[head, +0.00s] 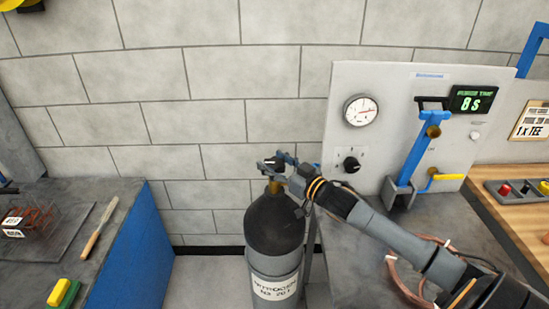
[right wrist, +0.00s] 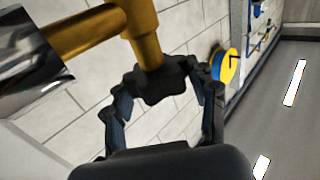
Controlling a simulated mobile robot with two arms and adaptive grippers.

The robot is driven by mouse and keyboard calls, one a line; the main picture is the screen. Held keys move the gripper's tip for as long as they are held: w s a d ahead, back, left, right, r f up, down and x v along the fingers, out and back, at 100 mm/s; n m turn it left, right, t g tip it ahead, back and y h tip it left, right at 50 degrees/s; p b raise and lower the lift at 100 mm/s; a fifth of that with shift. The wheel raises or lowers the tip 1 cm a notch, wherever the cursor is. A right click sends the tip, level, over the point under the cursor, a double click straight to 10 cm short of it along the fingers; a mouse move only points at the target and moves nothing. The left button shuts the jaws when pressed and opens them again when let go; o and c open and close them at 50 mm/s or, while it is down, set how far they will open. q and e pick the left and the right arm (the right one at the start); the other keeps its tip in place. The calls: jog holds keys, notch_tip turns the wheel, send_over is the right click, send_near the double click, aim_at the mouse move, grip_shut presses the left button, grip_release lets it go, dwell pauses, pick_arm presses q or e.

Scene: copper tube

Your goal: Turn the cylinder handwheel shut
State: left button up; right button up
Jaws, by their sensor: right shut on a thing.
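The dark grey nitrogen cylinder (head: 274,228) stands upright against the wall, with a white label on its front. Its black handwheel (right wrist: 158,88) sits on the brass valve (right wrist: 146,38) and lies between the fingers of my right gripper (right wrist: 165,92). The right gripper is shut on the handwheel. In the head view the right gripper (head: 283,164) reaches in from the right at the cylinder's top and hides part of the valve. The wheel's turning position cannot be told. My left gripper is not in view.
A grey panel with a pressure gauge (head: 361,110), a black knob (head: 351,165) and a green display (head: 473,99) reading 8 S stands to the right. A bench with a blue side (head: 128,262) is at left. Bent copper tube (head: 400,279) lies near my right arm.

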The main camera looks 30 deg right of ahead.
jog(key=m+h, duration=0.2)
jog(key=h, duration=0.1)
jog(key=shift+p, duration=0.4)
jog(key=m+h, duration=0.1)
jog(key=h, duration=0.1)
jog(key=shift+m+h, duration=0.3)
jog(key=shift+m+h+b, duration=0.45)
jog(key=shift+m+h, duration=0.65)
jog(key=shift+h, duration=0.6)
jog(key=shift+m+g+h, duration=0.4)
jog(key=shift+h+b, duration=0.35)
jog(key=shift+h, duration=0.25)
jog(key=shift+r+m, duration=0.1)
jog(key=shift+m, duration=0.2)
jog(key=o, duration=1.2)
jog(key=shift+c, duration=0.2)
